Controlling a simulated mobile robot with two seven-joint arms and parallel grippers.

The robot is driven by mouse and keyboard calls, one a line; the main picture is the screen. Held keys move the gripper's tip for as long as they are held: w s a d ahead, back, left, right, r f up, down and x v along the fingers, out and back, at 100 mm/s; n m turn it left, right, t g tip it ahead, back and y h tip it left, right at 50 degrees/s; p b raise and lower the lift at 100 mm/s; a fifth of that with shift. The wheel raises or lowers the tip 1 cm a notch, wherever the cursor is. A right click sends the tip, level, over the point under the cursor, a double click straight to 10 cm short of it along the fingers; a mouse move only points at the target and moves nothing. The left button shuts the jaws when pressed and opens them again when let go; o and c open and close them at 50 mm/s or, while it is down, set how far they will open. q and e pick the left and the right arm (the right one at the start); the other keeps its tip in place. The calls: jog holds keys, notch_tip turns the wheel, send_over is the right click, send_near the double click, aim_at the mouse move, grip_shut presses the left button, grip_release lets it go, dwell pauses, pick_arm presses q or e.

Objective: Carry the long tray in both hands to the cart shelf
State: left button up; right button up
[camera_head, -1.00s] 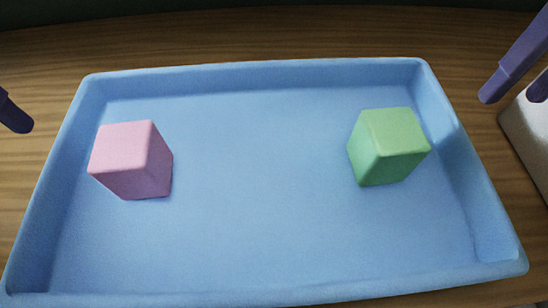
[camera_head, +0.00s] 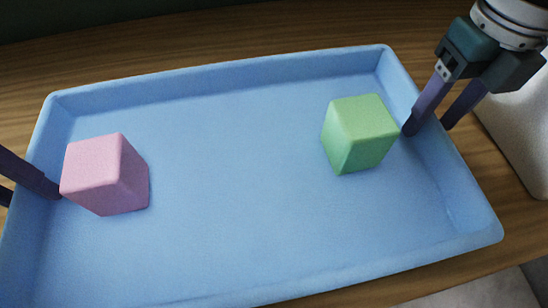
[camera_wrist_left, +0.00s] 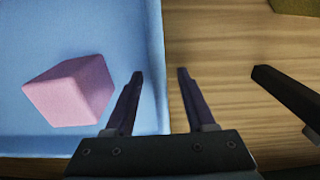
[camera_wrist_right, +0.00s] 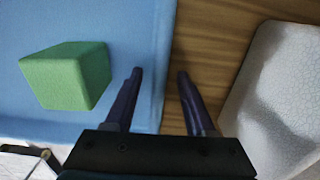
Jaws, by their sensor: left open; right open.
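The long blue tray (camera_head: 230,275) lies on the wooden table, with a pink block (camera_head: 105,172) at its left end and a green block (camera_head: 360,133) at its right end. My left gripper (camera_head: 32,193) is open at the tray's left wall. In the left wrist view its fingers (camera_wrist_left: 160,75) stand on either side of the rim (camera_wrist_left: 153,60), one inside beside the pink block. My right gripper (camera_head: 427,128) is open at the right wall. In the right wrist view its fingers (camera_wrist_right: 159,74) also straddle the rim (camera_wrist_right: 163,50). The cart shelf is not identifiable.
A pale, rounded object (camera_head: 520,130) stands right of the tray, close to my right gripper; it also shows in the right wrist view (camera_wrist_right: 280,95). Bare wooden table (camera_head: 200,55) lies behind the tray. A dark bar (camera_wrist_left: 285,90) shows at the right in the left wrist view.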

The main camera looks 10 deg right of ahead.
pick_arm(q)
jog(key=shift+f, duration=0.35)
pick_arm(e)
jog(key=shift+f, duration=0.35)
pick_arm(q)
jog(key=shift+c, duration=0.2)
pick_arm(e)
jog(key=shift+c, duration=0.2)
pick_arm(q)
grip_shut()
pick_arm(e)
grip_shut()
